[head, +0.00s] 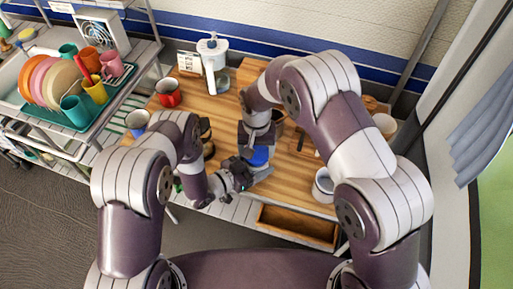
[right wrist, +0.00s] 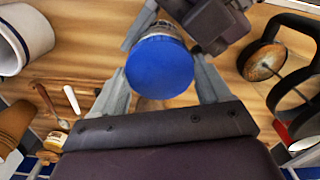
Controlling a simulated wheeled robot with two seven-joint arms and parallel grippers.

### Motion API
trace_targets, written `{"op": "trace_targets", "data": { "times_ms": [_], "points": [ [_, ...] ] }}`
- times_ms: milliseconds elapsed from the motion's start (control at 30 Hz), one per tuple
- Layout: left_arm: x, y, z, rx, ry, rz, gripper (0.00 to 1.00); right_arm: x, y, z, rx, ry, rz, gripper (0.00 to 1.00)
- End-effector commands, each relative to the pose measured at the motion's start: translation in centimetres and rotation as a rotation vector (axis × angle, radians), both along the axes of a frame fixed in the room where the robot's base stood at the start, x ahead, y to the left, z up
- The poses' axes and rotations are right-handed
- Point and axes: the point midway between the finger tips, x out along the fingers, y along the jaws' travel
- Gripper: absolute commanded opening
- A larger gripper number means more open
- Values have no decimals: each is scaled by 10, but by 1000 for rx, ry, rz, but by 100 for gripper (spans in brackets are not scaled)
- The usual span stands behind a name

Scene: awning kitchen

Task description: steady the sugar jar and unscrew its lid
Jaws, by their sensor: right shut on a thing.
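The sugar jar's round blue lid (head: 259,156) shows near the front of the wooden counter, below my right gripper. In the right wrist view the lid (right wrist: 160,66) faces the camera and hides nearly all of the jar. My right gripper (right wrist: 162,88) has one finger on each side of the lid and is shut on it. My left gripper (head: 243,176) is low beside the jar, at its front left. In the right wrist view its dark body (right wrist: 208,22) is close beside the jar. Its grip is mostly hidden, so I cannot tell whether it holds the jar.
A red mug (head: 168,92) and a white blue-rimmed mug (head: 137,121) stand on the left. A white mug (head: 323,185) is at the right front, above an open wooden drawer (head: 297,226). A white dispenser (head: 213,62) stands at the back. A dish rack (head: 75,110) is farther left.

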Motion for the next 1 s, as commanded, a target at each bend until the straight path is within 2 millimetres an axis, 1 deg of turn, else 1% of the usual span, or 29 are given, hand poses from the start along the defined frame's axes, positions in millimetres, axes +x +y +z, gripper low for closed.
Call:
{"op": "trace_targets", "data": {
  "times_ms": [133,167,200,233,433,533,667,700,833,1000],
  "points": [
    [1,1,0,-1,0,2,0,0,-1,0,-2,1,-2,40],
    [1,1,0,-1,0,2,0,0,-1,0,-2,1,-2,80],
    [1,1,0,-1,0,2,0,0,-1,0,-2,1,-3,93],
    [0,1,0,-1,0,2,0,0,-1,0,-2,1,-3,100],
    [0,0,0,-1,-1,2,0,0,0,0,-1,1,-4,100],
    [0,0,0,-1,-1,1,0,0,0,5,0,0,-4,100],
    [0,0,1,-1,-1,1,0,1,0,25,1,-3,-4,100],
    [0,0,0,-1,-1,1,0,1,0,32,2,-4,-4,100],
    [0,0,0,-1,-1,1,0,0,0,48,0,-1,-18,98],
    [0,0,0,-1,-1,1,0,0,1,76,0,-2,-238,98]
  ]
}}
